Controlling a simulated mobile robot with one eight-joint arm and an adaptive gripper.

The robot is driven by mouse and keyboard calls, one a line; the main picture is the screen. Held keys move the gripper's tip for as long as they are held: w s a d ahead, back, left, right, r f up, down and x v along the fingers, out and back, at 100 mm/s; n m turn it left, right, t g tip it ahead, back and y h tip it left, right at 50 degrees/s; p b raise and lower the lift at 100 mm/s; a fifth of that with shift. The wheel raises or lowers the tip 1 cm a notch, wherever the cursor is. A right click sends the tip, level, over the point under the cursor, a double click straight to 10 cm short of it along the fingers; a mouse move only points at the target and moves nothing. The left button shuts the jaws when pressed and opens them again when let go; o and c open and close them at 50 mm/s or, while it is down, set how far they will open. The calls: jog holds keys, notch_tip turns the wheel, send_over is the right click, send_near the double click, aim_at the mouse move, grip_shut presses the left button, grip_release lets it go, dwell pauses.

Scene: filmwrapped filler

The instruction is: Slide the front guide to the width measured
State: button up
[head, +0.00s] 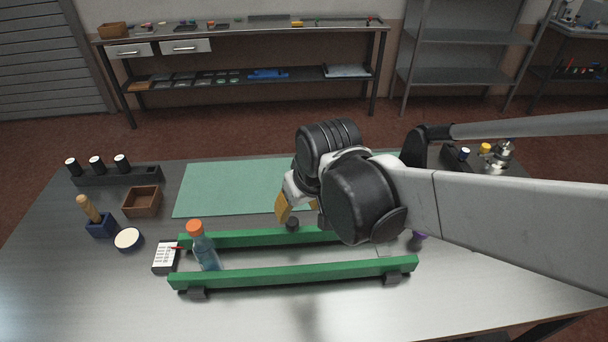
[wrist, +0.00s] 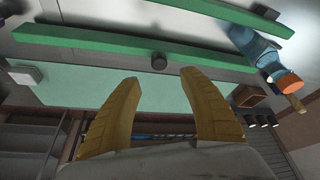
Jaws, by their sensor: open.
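Two parallel green guide rails lie on the metal table. The nearer, front rail (head: 295,273) rests on dark feet; the farther rail (head: 225,240) is partly hidden behind my arm. The wrist view shows the farther rail (wrist: 120,48) with a dark round knob (wrist: 158,62) beside it, and part of the front rail (wrist: 242,17). A blue bottle (head: 207,254) with an orange cap stands between the rails at their left end. My gripper (wrist: 159,76) is open and empty, its yellow fingers above the far side of the farther rail, near the knob.
A green mat (head: 225,188) lies behind the rails. A notepad (head: 164,257), a round tin (head: 128,239), a blue holder (head: 101,226) and a wooden box (head: 141,201) stand at left. Bare table lies in front of the near rail.

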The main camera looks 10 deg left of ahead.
aim_at(293, 221)
jog(key=b+x, duration=0.4)
jog(key=x, duration=0.6)
jog(key=shift+w+f, duration=0.1)
jog(key=shift+w, duration=0.05)
grip_shut()
